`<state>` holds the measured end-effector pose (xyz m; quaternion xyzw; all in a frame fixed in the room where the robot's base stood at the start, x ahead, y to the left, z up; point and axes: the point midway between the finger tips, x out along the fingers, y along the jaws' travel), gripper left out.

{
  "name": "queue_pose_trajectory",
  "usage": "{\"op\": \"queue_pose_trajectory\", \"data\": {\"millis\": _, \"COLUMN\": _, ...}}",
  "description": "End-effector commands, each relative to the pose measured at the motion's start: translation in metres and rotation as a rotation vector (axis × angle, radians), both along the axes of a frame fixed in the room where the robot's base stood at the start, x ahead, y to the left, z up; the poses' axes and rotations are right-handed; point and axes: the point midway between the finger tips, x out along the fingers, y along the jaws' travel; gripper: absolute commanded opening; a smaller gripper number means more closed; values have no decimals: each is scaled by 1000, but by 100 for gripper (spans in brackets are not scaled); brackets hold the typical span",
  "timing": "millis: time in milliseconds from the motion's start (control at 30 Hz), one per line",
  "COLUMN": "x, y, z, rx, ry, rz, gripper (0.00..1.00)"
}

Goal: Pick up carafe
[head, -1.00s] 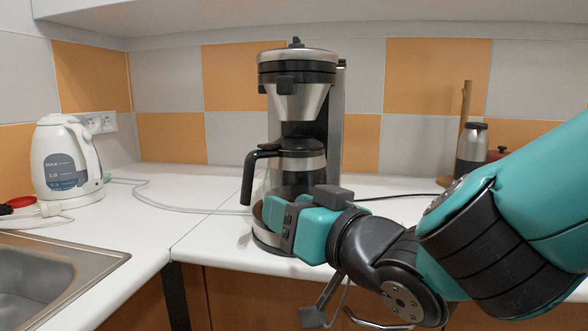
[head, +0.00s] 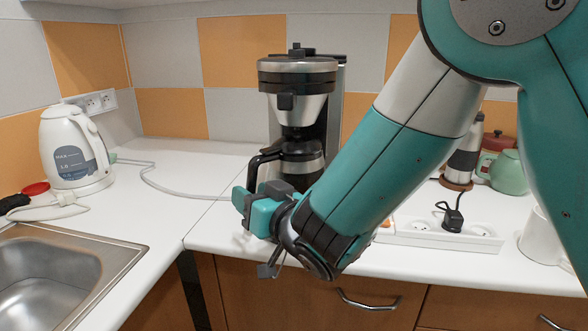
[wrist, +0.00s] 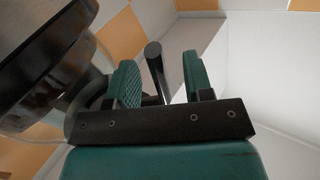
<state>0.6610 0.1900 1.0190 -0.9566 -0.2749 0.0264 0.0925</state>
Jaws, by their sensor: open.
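The carafe (head: 302,168) stands upright in the coffee maker (head: 300,80), its black handle (head: 254,172) pointing left. My gripper (head: 246,203) is at the handle's lower end, in front of the carafe's lower part and hiding some of it. In the wrist view my gripper (wrist: 160,82) is open. A dark bar that looks like the carafe handle (wrist: 154,62) shows between its two teal fingers, with gaps on both sides. A large dark rounded body fills the left of that view; I cannot tell whether it is carafe or machine.
A white kettle (head: 74,148) and the sink (head: 60,275) are at the left. At the right are a power strip (head: 440,232), a steel flask (head: 465,155), a green teapot (head: 508,172) and a white mug (head: 540,240). The counter left of the coffee maker is mostly clear.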

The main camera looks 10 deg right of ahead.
Motion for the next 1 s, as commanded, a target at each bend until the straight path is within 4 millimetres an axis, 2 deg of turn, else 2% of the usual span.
{"op": "queue_pose_trajectory", "data": {"millis": 33, "x": 8, "y": 2, "z": 5, "rx": -3, "ry": 2, "rz": -2, "gripper": 47}}
{"op": "queue_pose_trajectory", "data": {"millis": 200, "x": 25, "y": 13, "z": 2, "rx": -1, "ry": 1, "rz": -2, "gripper": 47}}
{"op": "queue_pose_trajectory", "data": {"millis": 500, "x": 29, "y": 16, "z": -1, "rx": -1, "ry": 0, "rz": -1, "gripper": 47}}
{"op": "queue_pose_trajectory", "data": {"millis": 700, "x": 29, "y": 16, "z": -1, "rx": -1, "ry": 0, "rz": -1, "gripper": 1}}
{"op": "queue_pose_trajectory", "data": {"millis": 1000, "x": 29, "y": 16, "z": 1, "rx": -1, "ry": -5, "rz": -1, "gripper": 0}}
